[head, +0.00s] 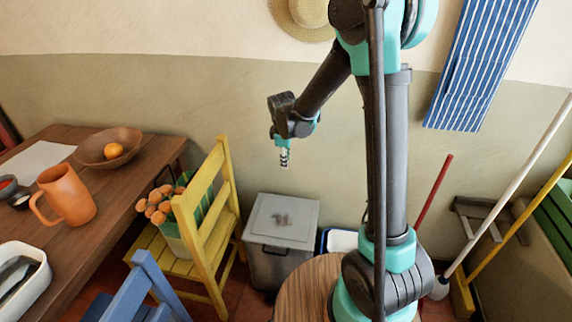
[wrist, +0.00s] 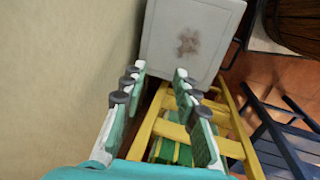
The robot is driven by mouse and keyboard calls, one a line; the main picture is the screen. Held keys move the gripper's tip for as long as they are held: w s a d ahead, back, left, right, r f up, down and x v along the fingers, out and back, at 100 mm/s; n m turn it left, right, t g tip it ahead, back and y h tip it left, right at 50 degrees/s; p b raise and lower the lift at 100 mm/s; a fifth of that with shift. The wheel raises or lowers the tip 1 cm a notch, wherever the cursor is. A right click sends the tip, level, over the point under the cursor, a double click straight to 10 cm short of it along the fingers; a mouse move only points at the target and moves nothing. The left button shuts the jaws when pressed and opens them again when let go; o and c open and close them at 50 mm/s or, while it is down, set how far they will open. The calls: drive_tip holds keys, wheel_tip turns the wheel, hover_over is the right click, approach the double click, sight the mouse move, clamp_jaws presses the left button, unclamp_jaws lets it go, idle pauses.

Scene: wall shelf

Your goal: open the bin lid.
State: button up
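The grey bin (head: 275,262) stands on the floor against the wall, to the right of the yellow chair. Its pale grey square lid (head: 300,213) lies flat and shut on top, with a dark smudge in the middle. The lid also shows at the top of the wrist view (wrist: 165,40). My gripper (head: 284,163) hangs in the air above the bin, pointing down and apart from the lid. In the wrist view my gripper (wrist: 159,74) is open, with nothing between its fingers.
A yellow chair (head: 216,238) with a green box of orange-topped things stands left of the bin. A wooden table (head: 118,200) with a jug and bowl is further left. A blue chair (head: 150,280) is in front. A white-topped blue container (head: 340,241) is right of the bin.

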drive_tip(key=v, duration=0.9)
drive_tip(key=shift+a+f, duration=0.1)
drive_tip(key=shift+f, duration=0.05)
